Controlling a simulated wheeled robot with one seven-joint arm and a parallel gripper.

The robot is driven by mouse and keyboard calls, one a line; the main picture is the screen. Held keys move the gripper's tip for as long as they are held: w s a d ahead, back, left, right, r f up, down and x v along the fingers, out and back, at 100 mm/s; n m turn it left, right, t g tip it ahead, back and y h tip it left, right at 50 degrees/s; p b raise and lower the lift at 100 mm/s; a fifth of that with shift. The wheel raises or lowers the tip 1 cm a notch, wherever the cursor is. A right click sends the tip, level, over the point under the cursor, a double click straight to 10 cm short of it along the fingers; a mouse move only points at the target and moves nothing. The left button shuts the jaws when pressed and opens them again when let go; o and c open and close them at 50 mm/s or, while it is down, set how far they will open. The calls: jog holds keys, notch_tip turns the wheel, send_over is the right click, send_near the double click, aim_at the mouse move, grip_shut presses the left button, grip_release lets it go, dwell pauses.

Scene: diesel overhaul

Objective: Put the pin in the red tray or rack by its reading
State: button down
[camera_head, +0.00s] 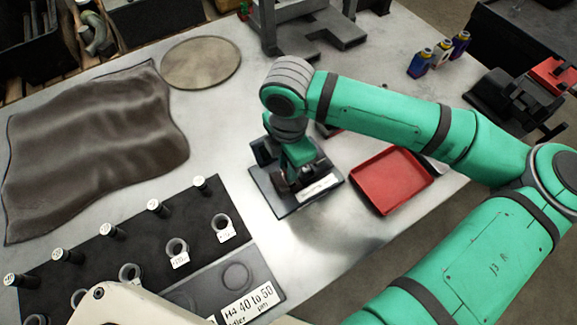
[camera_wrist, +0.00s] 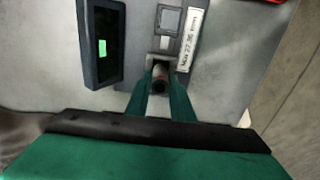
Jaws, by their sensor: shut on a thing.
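My gripper (camera_head: 285,183) is low over a small measuring stand (camera_head: 322,197) in the middle of the table. In the wrist view my gripper (camera_wrist: 161,84) is shut on a small dark pin (camera_wrist: 160,75), seen nearly end-on between the fingertips at the stand's front. I cannot tell whether the pin touches the stand. The stand's display (camera_wrist: 103,45) is lit green, its digits too small to read. A white label (camera_wrist: 190,40) seems to give a maximum in mm. The empty red tray (camera_head: 392,181) lies right of the stand. The black rack (camera_head: 140,230) is at lower left.
The rack holds several upright dark pins (camera_head: 200,185) and tagged rings (camera_head: 222,223); a label (camera_head: 248,304) reads H4 40 to 50. A brown cloth (camera_head: 90,140) and round mat (camera_head: 200,62) lie behind. Small bottles (camera_head: 440,53) stand at the back right.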

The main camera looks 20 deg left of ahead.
jog(key=shift+r, duration=1.7)
